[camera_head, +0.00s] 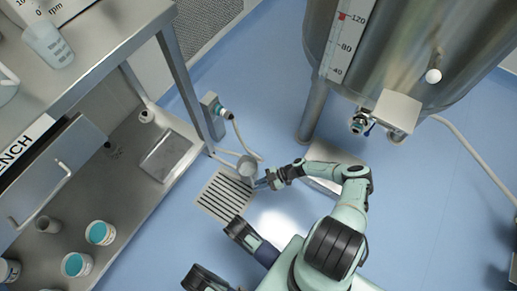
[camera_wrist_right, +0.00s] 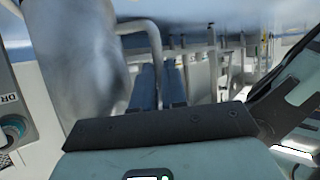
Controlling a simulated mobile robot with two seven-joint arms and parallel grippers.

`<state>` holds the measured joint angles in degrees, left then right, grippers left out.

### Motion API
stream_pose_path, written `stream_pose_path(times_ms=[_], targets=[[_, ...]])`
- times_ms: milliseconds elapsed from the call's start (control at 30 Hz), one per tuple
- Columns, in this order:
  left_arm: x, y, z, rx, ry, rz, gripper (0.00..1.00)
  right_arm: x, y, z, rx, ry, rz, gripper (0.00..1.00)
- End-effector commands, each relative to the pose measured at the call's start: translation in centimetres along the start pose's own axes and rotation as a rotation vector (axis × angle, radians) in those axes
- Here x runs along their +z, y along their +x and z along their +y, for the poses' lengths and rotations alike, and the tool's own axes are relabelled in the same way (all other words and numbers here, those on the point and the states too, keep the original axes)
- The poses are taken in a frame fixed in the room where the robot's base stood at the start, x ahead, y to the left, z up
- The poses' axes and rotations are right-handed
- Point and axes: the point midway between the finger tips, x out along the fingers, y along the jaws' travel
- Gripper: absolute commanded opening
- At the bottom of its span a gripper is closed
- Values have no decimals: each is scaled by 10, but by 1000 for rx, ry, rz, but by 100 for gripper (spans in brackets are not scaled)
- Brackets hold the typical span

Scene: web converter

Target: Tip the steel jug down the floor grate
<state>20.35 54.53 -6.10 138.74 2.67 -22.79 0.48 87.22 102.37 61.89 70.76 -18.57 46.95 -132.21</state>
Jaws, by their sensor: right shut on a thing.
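The steel jug (camera_head: 247,167) is a small grey vessel at the upper right corner of the floor grate in the head view. The floor grate (camera_head: 224,195) is a pale square with dark slots, set in the blue floor. My right gripper (camera_head: 261,183) is shut on the jug's handle, just right of the grate. In the right wrist view the jug (camera_wrist_right: 85,65) fills the left side, and its handle runs to the blue fingers (camera_wrist_right: 160,88). I cannot tell how far the jug is tilted or what is in it.
A steel bench (camera_head: 85,75) with a lower shelf holding several teal-topped tubs stands at left. A large steel tank (camera_head: 400,55) on legs stands at upper right. A cable (camera_head: 240,136) lies near the jug. Blue floor is open at lower right.

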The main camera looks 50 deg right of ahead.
Motion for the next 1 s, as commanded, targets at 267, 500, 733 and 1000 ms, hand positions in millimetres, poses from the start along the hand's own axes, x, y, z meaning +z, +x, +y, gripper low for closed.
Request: stream_pose_path(times_ms=[267, 500, 733, 1000], targets=[[0, 0, 0, 0, 1, 0, 43, 2, 6, 0, 3, -17, -60, 0], [0, 0, 0, 0, 1, 1, 43, 7, 11, 0, 7, -27, -116, 0], [0, 0, 0, 0, 1, 1, 43, 11, 16, -1, 11, -37, -168, 0], [0, 0, 0, 0, 1, 1, 43, 16, 21, -2, 15, -49, -231, 0]])
